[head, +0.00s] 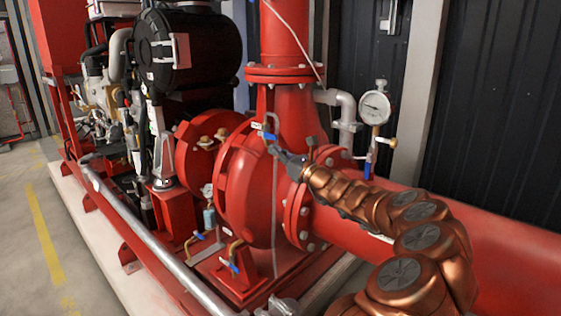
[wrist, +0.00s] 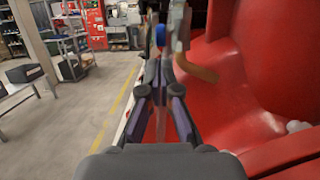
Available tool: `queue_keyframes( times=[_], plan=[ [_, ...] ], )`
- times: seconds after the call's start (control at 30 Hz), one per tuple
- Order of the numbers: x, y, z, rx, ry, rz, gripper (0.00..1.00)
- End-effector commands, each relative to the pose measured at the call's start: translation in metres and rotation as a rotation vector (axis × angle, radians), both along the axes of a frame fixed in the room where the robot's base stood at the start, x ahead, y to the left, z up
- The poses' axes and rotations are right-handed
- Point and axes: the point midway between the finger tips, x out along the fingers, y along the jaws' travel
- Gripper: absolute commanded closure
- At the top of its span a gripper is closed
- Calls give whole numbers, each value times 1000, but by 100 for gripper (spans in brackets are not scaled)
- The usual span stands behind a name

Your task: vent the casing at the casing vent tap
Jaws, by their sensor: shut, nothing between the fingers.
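The casing vent tap (head: 265,127) sits high on the red pump casing (head: 250,195), with a blue lever (head: 269,136) on it. In the wrist view the blue lever (wrist: 160,35) shows just past my fingertips, with the blurred tap body (wrist: 180,25) and a brass-coloured curved piece beside it. My gripper (head: 277,151) reaches in from the right, just below and right of the tap. In the wrist view my gripper (wrist: 159,62) is shut and empty, its fingers pointing at the lever. Whether the fingertips touch the lever I cannot tell.
A pressure gauge (head: 375,107) with a blue-handled valve stands to the right. Lower blue-handled taps (head: 230,266) are near the base. A thin pale line (head: 275,215) runs down the casing front. The floor (wrist: 60,128) at left is open.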

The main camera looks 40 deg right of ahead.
Motion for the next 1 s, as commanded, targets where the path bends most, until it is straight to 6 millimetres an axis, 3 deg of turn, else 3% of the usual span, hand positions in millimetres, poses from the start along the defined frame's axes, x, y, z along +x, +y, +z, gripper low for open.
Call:
queue_keyframes(
  times=[0.2,0.67,1.0],
  plan=[
    [0,0,12,0,1,0,100],
    [0,0,14,0,7,1,100],
    [3,11,19,-20,88,17,100]
  ],
)
